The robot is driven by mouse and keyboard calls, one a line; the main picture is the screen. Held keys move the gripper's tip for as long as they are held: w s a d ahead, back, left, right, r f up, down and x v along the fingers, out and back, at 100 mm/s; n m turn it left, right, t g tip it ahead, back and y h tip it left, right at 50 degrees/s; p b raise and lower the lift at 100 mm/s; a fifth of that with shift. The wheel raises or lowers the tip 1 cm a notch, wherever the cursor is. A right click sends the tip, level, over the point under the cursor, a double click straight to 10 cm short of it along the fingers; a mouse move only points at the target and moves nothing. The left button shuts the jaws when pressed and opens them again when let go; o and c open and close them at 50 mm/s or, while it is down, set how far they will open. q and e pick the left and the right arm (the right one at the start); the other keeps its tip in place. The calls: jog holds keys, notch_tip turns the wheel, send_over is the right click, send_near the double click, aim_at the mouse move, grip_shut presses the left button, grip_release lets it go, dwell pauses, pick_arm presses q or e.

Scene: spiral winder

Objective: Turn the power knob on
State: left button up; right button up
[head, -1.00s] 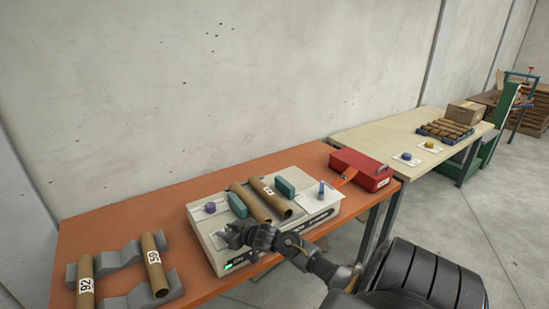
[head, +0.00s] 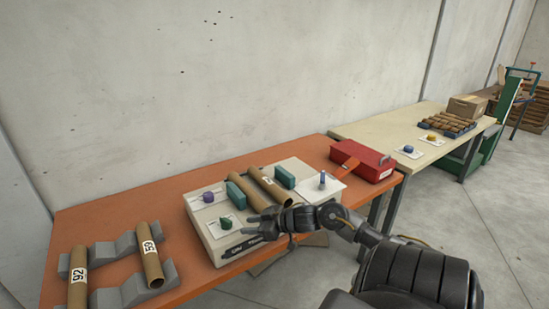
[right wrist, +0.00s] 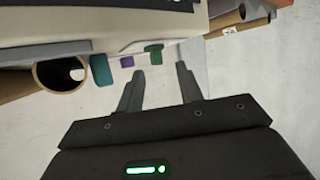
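The pale machine box (head: 203,232) on the orange table carries a green knob (head: 226,222) at its front left, a purple knob (head: 208,197) behind it and a blue knob (head: 322,178) at the right. Which is the power knob I cannot read. My right gripper (head: 252,226) is just right of the green knob, fingers pointing at it. In the right wrist view it (right wrist: 160,70) is open and empty, with the green knob (right wrist: 153,52) just beyond the fingertips and the purple knob (right wrist: 127,61) beside it. My left gripper is out of view.
Teal blocks (head: 284,176) and cardboard tubes (head: 268,187) sit on the machine's top near my right arm. Grey cradles (head: 103,255) with labelled tubes stand left, a red box (head: 362,161) right. The table between cradles and machine is clear.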

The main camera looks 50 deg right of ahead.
jog(key=s+a+f+m+g+h, duration=0.1)
jog(key=s+f, duration=0.3)
jog(key=f, duration=0.6)
jog(key=s+a+f+m+g+h+p, duration=0.1)
jog(key=s+f, duration=0.4)
jog(key=f, duration=0.5)
jog(key=s+a+f+m+g+h+p, duration=0.1)
jog(key=s+a+f+g, duration=0.2)
jog(key=f, duration=0.7)
jog(key=shift+s+a+f+h, duration=0.3)
jog(key=shift+s+f+h, duration=0.1)
jog(key=shift+s, duration=0.25)
